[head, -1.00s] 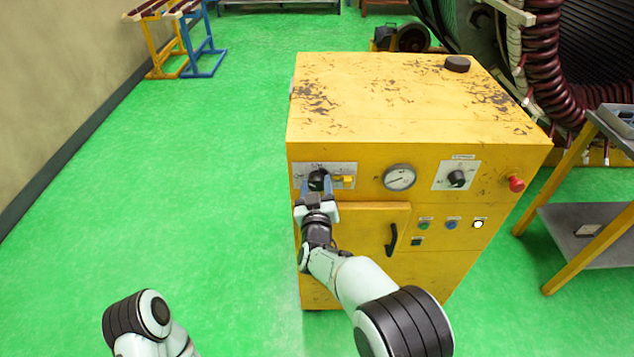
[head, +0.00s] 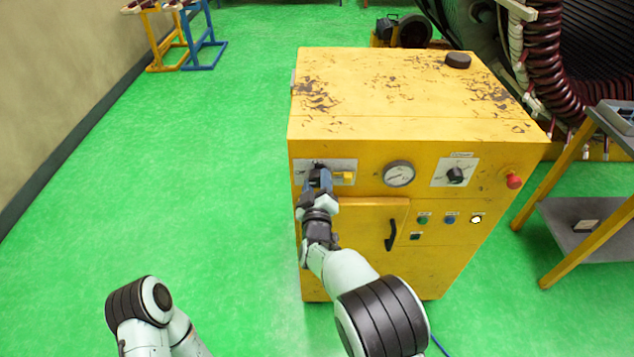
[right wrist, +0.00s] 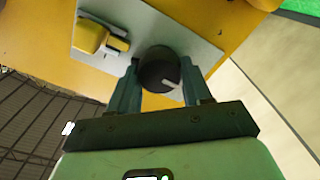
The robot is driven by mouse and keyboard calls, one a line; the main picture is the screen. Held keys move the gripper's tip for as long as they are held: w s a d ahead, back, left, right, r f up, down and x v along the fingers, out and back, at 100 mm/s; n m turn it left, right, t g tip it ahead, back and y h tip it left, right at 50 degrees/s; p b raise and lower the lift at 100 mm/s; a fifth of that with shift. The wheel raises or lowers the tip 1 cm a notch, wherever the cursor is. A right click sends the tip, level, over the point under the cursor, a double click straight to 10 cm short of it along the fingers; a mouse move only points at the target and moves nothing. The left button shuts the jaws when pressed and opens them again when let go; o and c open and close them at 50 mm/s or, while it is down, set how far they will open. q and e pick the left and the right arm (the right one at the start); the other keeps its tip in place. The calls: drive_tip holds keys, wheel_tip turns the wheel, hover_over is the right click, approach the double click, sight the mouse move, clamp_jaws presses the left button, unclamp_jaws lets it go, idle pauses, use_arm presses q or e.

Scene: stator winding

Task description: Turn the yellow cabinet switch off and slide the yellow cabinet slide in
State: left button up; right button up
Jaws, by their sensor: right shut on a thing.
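The yellow cabinet (head: 350,245) stands in front of me with a switch plate at the upper left of its front. The black rotary switch (right wrist: 160,70) sits on that plate, with a pale mark on its face in the right wrist view. My right gripper (head: 319,177) is shut on the switch, one finger on each side. The yellow slide (head: 346,177) is on the same plate, right of the switch in the head view; it also shows in the right wrist view (right wrist: 92,36). My left arm shows at the bottom left of the head view, but its gripper is out of view.
The cabinet front also bears a gauge (head: 398,173), a second black knob (head: 455,175), a red button (head: 513,181) and a door handle (head: 391,235). A grey-shelved table (head: 575,225) stands at the right. Green floor to the left is clear.

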drive_tip(key=o, duration=1.1)
drive_tip(key=shift+c, duration=0.2)
drive_tip(key=s+b, duration=0.1)
drive_tip(key=s, duration=1.2)
drive_tip(key=shift+s+b, duration=0.25)
drive_tip(key=shift+b, duration=0.05)
